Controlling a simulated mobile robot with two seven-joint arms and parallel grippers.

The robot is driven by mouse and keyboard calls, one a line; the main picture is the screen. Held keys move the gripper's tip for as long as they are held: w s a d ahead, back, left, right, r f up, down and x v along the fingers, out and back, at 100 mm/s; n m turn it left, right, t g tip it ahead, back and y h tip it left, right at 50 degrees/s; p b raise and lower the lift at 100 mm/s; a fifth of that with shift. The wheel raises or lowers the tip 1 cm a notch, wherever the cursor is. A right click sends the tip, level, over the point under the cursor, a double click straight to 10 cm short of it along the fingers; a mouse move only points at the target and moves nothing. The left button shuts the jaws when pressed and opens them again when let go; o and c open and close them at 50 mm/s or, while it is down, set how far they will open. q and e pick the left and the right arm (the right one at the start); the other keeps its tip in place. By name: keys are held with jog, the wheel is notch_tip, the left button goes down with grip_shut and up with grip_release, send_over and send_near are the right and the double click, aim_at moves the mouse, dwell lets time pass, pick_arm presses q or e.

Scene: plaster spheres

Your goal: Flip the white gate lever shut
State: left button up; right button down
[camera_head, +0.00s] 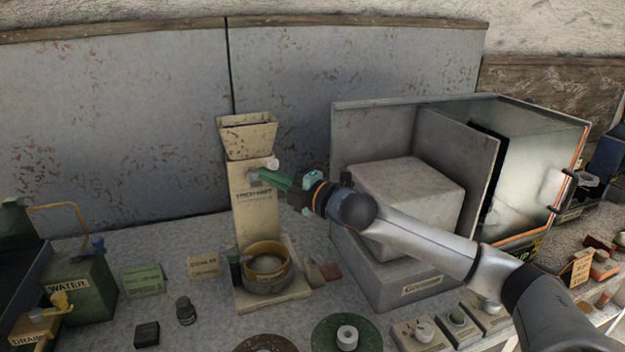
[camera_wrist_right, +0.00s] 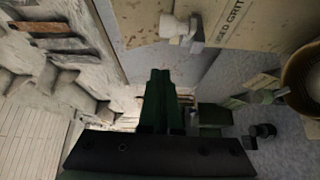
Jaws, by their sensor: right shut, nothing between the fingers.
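A cream hopper tower (camera_head: 253,190) stands upright at the middle of the bench. The white gate lever (camera_head: 271,163) sticks out from the front of the tower, just below its funnel. It also shows in the wrist view (camera_wrist_right: 181,28), fixed to the tower beside the lettering. My right gripper (camera_head: 259,176) is shut and empty, its green fingers pointing left across the tower's front just below the lever. In the wrist view the shut fingers (camera_wrist_right: 159,76) appear apart from the lever. My left gripper is not in view.
A yellow-rimmed bowl (camera_head: 265,262) stands at the tower's foot. A grey box cabinet (camera_head: 470,170) with a pale block stands at the right, behind my right arm. A green water can (camera_head: 80,285) stands at the left. Small label cards and a dark jar (camera_head: 185,310) lie between.

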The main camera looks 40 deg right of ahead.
jog(key=s+d+b, duration=0.4)
jog(key=s+d, duration=0.2)
jog(key=d, duration=0.1)
jog(key=shift+d+f+b, duration=0.15)
jog(key=shift+d+b, duration=0.15)
jog(key=shift+d, duration=0.1)
dwell(0.4)
